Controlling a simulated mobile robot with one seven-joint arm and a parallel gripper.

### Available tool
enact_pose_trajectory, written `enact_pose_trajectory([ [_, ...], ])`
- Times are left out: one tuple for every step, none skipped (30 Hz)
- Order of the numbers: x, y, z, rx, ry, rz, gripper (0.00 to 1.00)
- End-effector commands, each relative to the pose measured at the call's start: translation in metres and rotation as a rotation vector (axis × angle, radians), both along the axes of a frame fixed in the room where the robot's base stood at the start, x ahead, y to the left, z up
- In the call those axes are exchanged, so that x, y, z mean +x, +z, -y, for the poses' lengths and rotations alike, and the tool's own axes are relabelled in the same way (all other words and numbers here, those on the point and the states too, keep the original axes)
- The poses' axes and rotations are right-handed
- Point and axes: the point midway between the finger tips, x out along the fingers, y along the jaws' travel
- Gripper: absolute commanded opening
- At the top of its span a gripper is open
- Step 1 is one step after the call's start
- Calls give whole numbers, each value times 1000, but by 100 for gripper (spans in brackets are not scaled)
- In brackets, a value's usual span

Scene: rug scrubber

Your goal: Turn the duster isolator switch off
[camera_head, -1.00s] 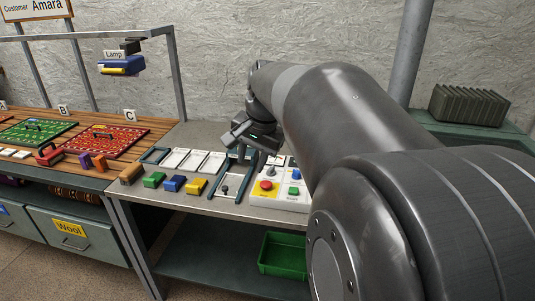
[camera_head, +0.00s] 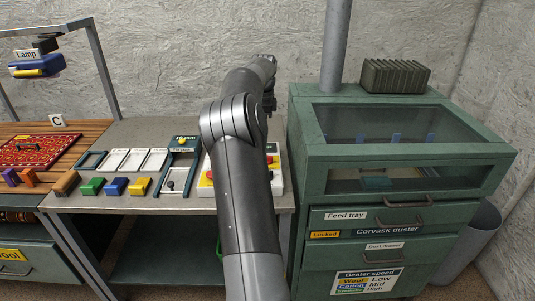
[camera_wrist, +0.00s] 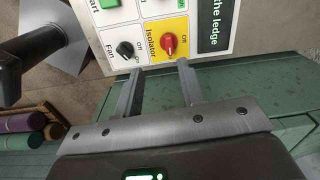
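In the wrist view, the isolator switch (camera_wrist: 169,44) is a red knob on a yellow plate marked "Isolator". In the head view, the duster (camera_head: 408,150) is the green cabinet labelled "Corvask duster". The gripper end of my arm reaches beside its back left, and the fingers cannot be made out.
A black fan knob (camera_wrist: 125,48) and a green start button (camera_wrist: 109,4) are near the isolator. In the head view, my arm partly hides a white control box (camera_head: 275,175) on the bench (camera_head: 130,205).

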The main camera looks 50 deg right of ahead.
Motion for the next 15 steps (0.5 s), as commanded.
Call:
enact_pose_trajectory([
  [0,-9,10,0,-30,-13,36],
  [1,-12,14,0,-48,-17,36],
  [0,-16,19,0,-66,-24,36],
  [0,-18,22,0,-78,-28,36],
  [0,-20,24,0,-88,-31,36],
  [0,-22,26,1,-96,-35,36],
  [0,-23,27,1,-100,-36,36],
  [0,-25,27,1,-103,-37,36],
  [0,-28,28,1,-105,-38,36],
  [0,-30,28,1,-106,-38,36],
  [0,-34,28,1,-106,-38,36],
  [0,-39,27,3,-105,-38,36],
  [0,-43,27,3,-105,-38,36],
  [0,-49,27,3,-105,-38,36],
  [0,-56,27,3,-105,-39,36],
])
